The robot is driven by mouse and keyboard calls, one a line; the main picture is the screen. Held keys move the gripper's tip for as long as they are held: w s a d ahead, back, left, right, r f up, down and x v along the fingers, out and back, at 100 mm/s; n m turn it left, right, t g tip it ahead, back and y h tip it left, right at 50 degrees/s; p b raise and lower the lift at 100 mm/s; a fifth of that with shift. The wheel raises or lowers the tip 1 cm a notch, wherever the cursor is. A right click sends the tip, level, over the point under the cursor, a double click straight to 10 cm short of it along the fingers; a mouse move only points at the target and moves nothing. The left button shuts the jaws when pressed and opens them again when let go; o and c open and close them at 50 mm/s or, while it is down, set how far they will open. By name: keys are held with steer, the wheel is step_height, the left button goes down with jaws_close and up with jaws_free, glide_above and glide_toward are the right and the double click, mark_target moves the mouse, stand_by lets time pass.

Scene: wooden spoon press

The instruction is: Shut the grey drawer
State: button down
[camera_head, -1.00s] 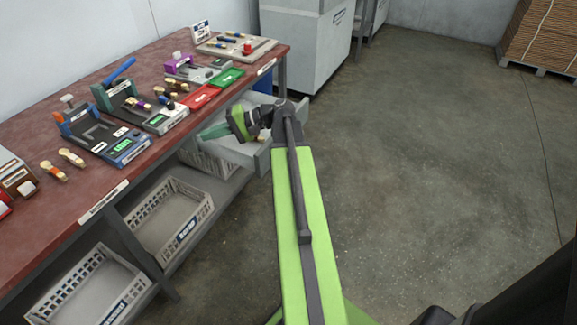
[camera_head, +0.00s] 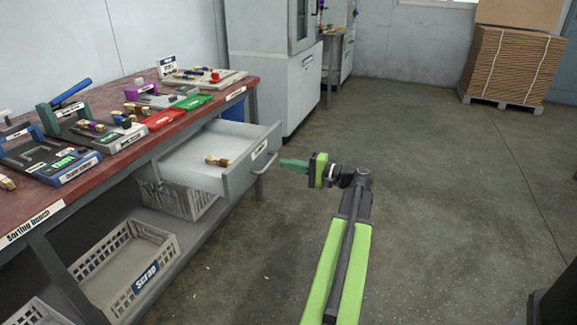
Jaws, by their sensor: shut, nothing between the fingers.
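The grey drawer (camera_head: 236,178) stands pulled out from under the red-topped bench. Its front panel carries a label and a bar handle (camera_head: 265,163). A small wooden and brass piece (camera_head: 217,161) lies inside on the drawer floor. My gripper (camera_head: 284,163) is outside the drawer, just to the right of its front, with its green fingers pointing left towards the handle. The fingers are shut and hold nothing. Whether the fingertips touch the handle is hard to tell; a small gap seems to show.
The bench (camera_head: 108,165) holds fixtures, a red tray (camera_head: 165,119) and a green tray (camera_head: 193,102). A scrap basket (camera_head: 125,270) sits on the lower shelf. A white cabinet (camera_head: 280,85) stands behind the drawer. The floor to the right is clear.

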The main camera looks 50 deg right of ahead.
mark_target(252, 156)
steer(key=x, duration=1)
steer(key=shift+w, duration=0.1)
